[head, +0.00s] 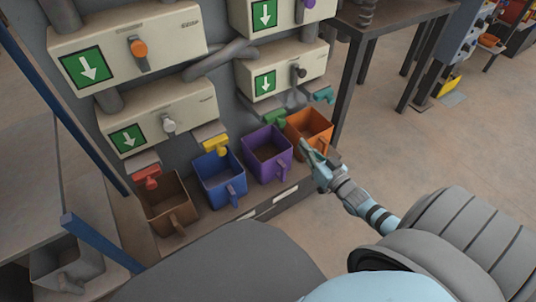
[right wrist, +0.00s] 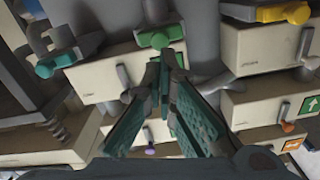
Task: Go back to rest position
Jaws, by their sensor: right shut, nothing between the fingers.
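My right gripper (head: 312,158) is shut and empty in the head view, just in front of the orange bin (head: 313,124) and beside the purple bin (head: 268,152). Whether it touches the orange bin I cannot tell. In the right wrist view its closed fingers (right wrist: 160,70) point toward a green spout lever (right wrist: 160,37). My left gripper is not in view.
A brown bin (head: 166,204) and a blue bin (head: 219,178) stand in the same row on a low shelf. Cream dispenser boxes (head: 120,45) with levers hang above. A dark metal table (head: 397,14) stands behind. The floor (head: 400,150) at right is clear.

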